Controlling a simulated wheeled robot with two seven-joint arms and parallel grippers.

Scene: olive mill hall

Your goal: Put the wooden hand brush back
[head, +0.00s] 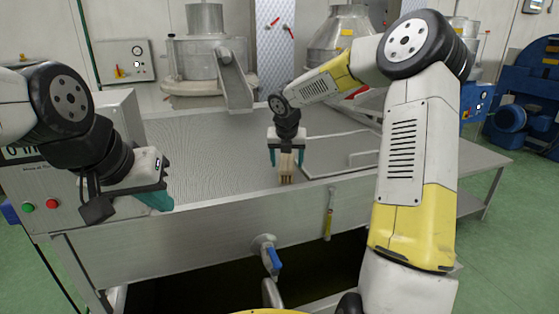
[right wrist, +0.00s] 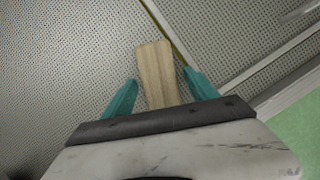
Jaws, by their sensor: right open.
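The wooden hand brush (head: 286,172) shows as a pale wooden piece below my right gripper (head: 287,158), near the front edge of the metal table. In the right wrist view, its plain wooden body (right wrist: 155,75) lies between the two teal fingers of my right gripper (right wrist: 160,92), with a gap on each side. The right gripper is open around it. Whether the brush touches the table is hard to tell. My left gripper (head: 155,199) is at the left, over the table's front left part and away from the brush; its finger gap is not clear.
The metal table (head: 200,150) has a perforated top, largely clear left of the brush. A raised metal strip (head: 345,172) is at right. A yellow-and-red stick (head: 329,212) and a blue-handled valve (head: 272,256) are on its front. A control box (head: 60,200) stands at left.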

